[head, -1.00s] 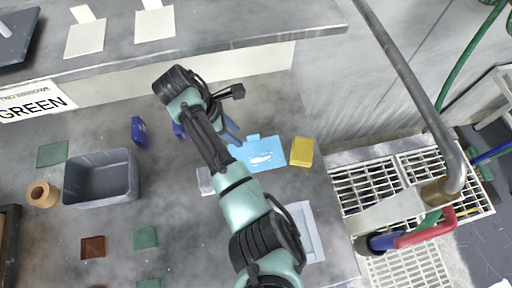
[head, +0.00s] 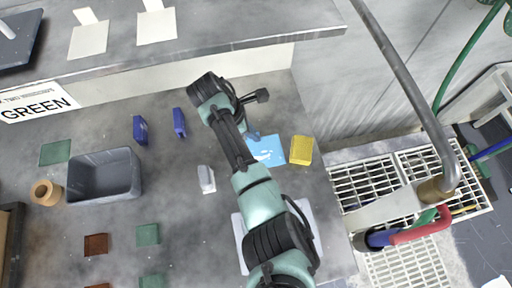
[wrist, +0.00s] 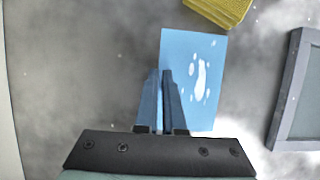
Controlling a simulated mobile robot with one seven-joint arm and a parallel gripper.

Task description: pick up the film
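The film is a light blue sheet (head: 266,150) with white blotches, lying on the grey steel bench beside a yellow block. It also shows in the wrist view (wrist: 203,85), just right of my fingers. My gripper (wrist: 161,74) points down at the film's left edge in that view, its two blue fingers close together with a thin gap. The right finger overlaps the film's edge. The film's small tab is hidden by the fingers or arm, so I cannot tell whether it is between them. In the head view my arm covers the fingers and part of the film.
The yellow block (head: 301,150) stands close to the film. A white block (head: 206,179), two dark blue blocks (head: 140,130) (head: 179,122) and a grey bin (head: 104,178) are to the left. A pale tray (head: 240,238) lies partly under my arm. The bench ends near the white grating (head: 365,190).

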